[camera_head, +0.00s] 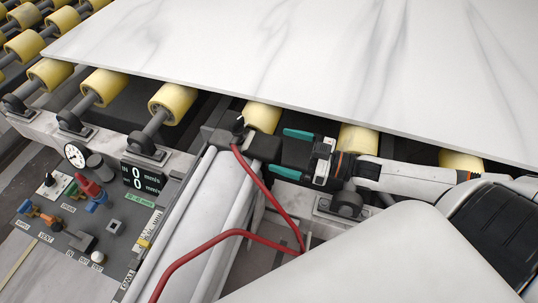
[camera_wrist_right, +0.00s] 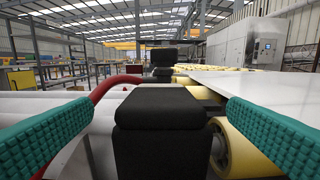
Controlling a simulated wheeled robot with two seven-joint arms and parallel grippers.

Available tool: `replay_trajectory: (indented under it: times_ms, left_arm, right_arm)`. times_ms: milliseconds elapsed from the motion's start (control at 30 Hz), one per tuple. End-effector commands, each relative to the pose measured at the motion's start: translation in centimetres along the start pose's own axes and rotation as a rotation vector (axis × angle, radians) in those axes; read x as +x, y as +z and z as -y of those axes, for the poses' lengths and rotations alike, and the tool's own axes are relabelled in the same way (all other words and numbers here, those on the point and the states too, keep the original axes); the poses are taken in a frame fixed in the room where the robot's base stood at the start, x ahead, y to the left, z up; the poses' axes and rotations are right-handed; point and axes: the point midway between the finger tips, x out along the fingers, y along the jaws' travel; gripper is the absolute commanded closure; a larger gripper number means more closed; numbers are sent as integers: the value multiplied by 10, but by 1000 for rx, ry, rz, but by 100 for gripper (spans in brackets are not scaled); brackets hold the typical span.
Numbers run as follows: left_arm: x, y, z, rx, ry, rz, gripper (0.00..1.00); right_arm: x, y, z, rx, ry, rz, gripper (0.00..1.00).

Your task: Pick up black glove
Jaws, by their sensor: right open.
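No black thing here shows the clear shape of a glove. A dark, blocky black piece (camera_head: 265,147) lies at the slab's front edge beside the rollers. In the right wrist view a black padded-looking block (camera_wrist_right: 160,112) stands between the fingers, with a smaller black block (camera_wrist_right: 163,57) beyond it. I cannot tell whether any of these is the glove. My right gripper (camera_head: 277,151) comes in from the right, low beside the slab edge. Its teal fingers are apart, on either side of the black piece, and not closed on it. My left gripper is not in view.
A white marble slab (camera_head: 300,50) lies on yellow rollers (camera_head: 173,101) behind my right gripper. A red hose (camera_head: 215,239) runs over the pale rail (camera_head: 190,220). A control panel (camera_head: 85,225) with knobs and a gauge (camera_head: 75,155) stands at left.

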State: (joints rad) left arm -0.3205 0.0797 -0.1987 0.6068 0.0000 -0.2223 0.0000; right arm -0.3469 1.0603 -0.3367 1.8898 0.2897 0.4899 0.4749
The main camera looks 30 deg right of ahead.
Motion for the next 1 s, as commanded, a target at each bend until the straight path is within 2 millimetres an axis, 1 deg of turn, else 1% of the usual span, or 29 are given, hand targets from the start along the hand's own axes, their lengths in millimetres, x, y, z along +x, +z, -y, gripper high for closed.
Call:
replay_trajectory:
  times_ms: [33, 100, 167, 267, 333, 400, 500, 633, 733, 933, 1000]
  left_arm:
    - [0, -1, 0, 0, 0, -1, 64]
    - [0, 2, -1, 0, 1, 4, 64]
    - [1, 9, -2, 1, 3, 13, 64]
    - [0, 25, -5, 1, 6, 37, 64]
    - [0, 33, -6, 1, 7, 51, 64]
    - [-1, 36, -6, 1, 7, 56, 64]
    - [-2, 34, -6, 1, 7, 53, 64]
    - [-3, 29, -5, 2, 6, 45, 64]
    - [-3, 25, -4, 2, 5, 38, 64]
    - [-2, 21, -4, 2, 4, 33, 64]
    - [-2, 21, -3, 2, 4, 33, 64]
  right_arm:
    - [6, 1, 0, -1, 0, 4, 3]
    - [10, 0, 0, -1, 0, 2, 3]
    - [13, 0, 0, -1, 0, 0, 3]
    - [18, 0, 0, -1, 0, 2, 3]
    - [26, 0, 0, -1, 0, 4, 3]
    - [35, -1, 0, -2, 0, 4, 3]
    - [49, -2, 0, -1, 0, 4, 3]
    - [62, -4, 0, -2, 0, 1, 3]
    - [65, -4, -1, -1, 1, -1, 3]
    - [65, -5, -1, 0, 1, -1, 3]
    - [65, -5, -1, 0, 1, -1, 14]
